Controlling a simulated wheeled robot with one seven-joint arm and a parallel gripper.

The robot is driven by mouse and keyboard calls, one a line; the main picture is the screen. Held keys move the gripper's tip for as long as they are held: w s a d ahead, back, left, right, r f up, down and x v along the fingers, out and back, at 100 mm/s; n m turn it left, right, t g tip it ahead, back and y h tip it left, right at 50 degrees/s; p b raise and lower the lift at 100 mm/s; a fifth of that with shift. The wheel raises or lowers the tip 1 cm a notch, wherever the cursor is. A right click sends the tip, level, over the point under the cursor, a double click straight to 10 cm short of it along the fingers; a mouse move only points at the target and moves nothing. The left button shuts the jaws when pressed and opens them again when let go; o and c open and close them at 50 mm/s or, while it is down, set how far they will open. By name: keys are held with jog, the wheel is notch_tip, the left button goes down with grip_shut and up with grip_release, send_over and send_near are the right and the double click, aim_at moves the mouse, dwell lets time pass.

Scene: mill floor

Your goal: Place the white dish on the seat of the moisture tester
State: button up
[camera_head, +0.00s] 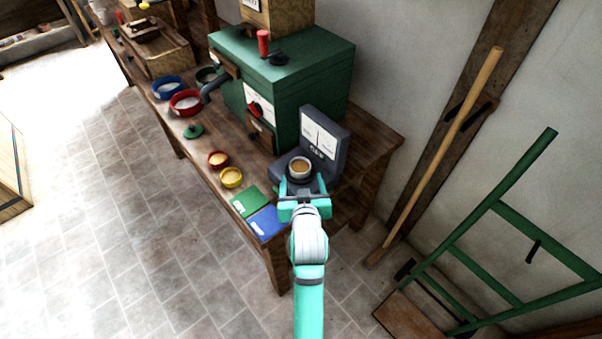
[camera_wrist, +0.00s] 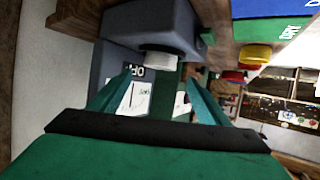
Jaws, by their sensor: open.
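The moisture tester (camera_head: 320,135) is a dark grey unit with an upright white dial panel and a low base at the front. The white dish (camera_head: 300,168), with tan contents, sits over the round dark seat at the front of that base and looks level. My gripper (camera_head: 300,182) is open just in front of the dish. In the wrist view the dish (camera_wrist: 160,52) shows as a white band against the tester's base (camera_wrist: 150,22), just beyond the open fingertips (camera_wrist: 160,76). The seat is mostly hidden by the dish and fingers.
Green and blue booklets (camera_head: 266,222), a yellow bowl (camera_head: 231,178) and a red bowl (camera_head: 218,159) are left of the tester on the wooden bench (camera_head: 380,146). A green machine (camera_head: 290,85) stands behind. A green hand truck (camera_head: 500,208) leans at the right.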

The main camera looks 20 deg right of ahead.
jog(key=s+a+f+n+t+y, duration=0.1)
jog(key=s+a+f, duration=0.4)
jog(key=s, duration=0.5)
jog(key=s+a+f+y, duration=0.1)
jog(key=s+a+f, duration=0.2)
jog(key=s+a, duration=0.6)
jog(key=s+a+r+n+y, duration=0.1)
jog(key=s+a+r, duration=0.1)
jog(key=s, duration=0.7)
jog(key=s+a+r+n+t+y, duration=0.1)
jog(key=s+a, duration=0.1)
jog(key=s, duration=0.7)
jog(key=shift+s+a+r, duration=0.2)
jog(key=shift+r, duration=0.2)
dwell(0.4)
